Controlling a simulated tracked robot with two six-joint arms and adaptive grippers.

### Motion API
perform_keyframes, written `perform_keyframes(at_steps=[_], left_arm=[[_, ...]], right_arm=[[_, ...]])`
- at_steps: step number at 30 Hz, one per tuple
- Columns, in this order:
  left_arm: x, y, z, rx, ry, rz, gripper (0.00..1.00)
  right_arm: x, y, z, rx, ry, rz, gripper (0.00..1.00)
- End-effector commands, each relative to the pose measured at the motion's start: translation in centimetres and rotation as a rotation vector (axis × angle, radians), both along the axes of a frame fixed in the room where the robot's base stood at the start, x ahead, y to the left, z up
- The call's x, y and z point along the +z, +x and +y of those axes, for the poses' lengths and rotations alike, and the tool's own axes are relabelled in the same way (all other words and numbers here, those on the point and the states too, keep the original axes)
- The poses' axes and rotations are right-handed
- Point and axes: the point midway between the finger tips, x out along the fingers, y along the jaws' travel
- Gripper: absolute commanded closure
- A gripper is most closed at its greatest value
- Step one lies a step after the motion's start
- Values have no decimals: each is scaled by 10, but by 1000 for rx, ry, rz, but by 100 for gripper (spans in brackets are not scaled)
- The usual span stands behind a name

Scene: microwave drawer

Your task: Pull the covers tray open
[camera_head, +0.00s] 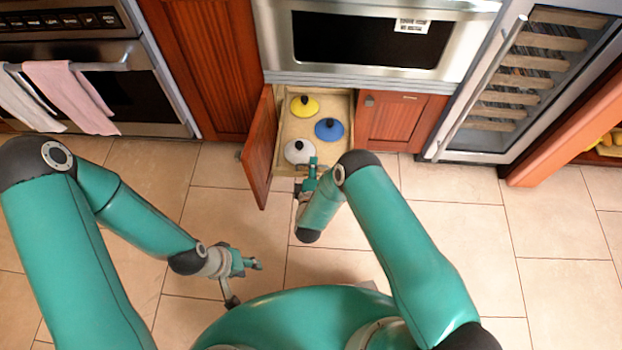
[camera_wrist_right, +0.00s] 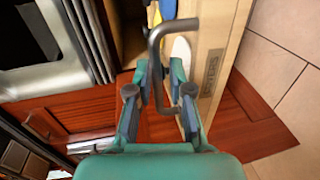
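The covers tray (camera_head: 340,108) is a light wooden drawer below the microwave. Its inside shows, holding a yellow lid (camera_head: 304,105), a blue lid (camera_head: 329,129) and a white lid (camera_head: 299,151). My right gripper (camera_head: 309,178) is at the tray's front. In the right wrist view, a dark bent handle (camera_wrist_right: 156,62) passes between the fingers of my right gripper (camera_wrist_right: 159,92). The fingers stand apart, with visible gaps beside the handle. A pale wooden panel with lettering (camera_wrist_right: 221,50) lies just beyond. My left gripper (camera_head: 245,265) is empty, low over the floor; its finger gap is too small to judge.
A red cabinet door (camera_head: 259,148) stands open left of the tray. Another red door (camera_head: 402,120) is at its right. The microwave (camera_head: 370,40) is above. A wine cooler (camera_head: 520,80) stands right, an oven with towels (camera_head: 70,95) left. The tiled floor ahead is clear.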

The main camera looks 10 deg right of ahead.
Motion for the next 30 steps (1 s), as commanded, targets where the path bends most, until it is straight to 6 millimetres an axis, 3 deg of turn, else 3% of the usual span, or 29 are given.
perform_keyframes(at_steps=[18, 30], left_arm=[[0, 0, 0, 0, 0, 0, 60], [0, 0, 0, 0, 0, 1, 60]], right_arm=[[18, -100, 25, 9, -1, 6, 80], [20, -109, 26, 5, 0, 5, 80]])
